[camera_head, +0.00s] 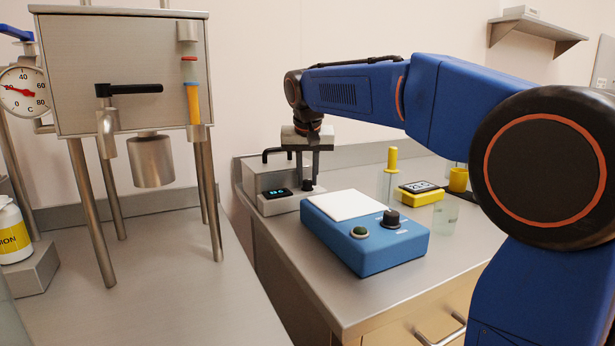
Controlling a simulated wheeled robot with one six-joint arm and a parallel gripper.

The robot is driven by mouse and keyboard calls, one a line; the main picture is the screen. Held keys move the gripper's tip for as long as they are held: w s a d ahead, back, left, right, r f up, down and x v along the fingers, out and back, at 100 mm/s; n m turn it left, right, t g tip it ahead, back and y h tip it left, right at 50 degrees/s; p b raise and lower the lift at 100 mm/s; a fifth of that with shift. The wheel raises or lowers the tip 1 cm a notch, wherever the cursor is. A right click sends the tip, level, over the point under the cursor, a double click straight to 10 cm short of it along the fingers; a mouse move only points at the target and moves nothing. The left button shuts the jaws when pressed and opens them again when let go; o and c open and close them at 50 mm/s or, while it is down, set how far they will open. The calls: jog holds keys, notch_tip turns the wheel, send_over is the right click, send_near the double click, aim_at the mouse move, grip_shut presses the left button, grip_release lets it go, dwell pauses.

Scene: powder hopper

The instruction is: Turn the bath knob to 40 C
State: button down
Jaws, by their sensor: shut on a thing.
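The bath (262,172) is a steel box with a black handle on top, standing at the back left of the right-hand counter. Its small dark display (277,193) shows blue-green digits too small to read surely. The dark bath knob (307,186) sits on the bath's front part, right of the display. My gripper (308,178) reaches straight down from above and is shut on the knob. The fingers hide part of the knob, and its pointer or scale cannot be made out.
A blue device (365,249) with a white top plate stands just right of the bath. Behind it are a yellow-handled tool (392,160), a yellow box (421,193) and a glass beaker (446,209). A steel hopper (125,75) with a dial gauge stands on the left counter.

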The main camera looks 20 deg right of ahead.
jog(key=c, duration=1.6)
grip_release()
jog(key=shift+o, duration=0.2)
jog(key=shift+n, duration=0.4)
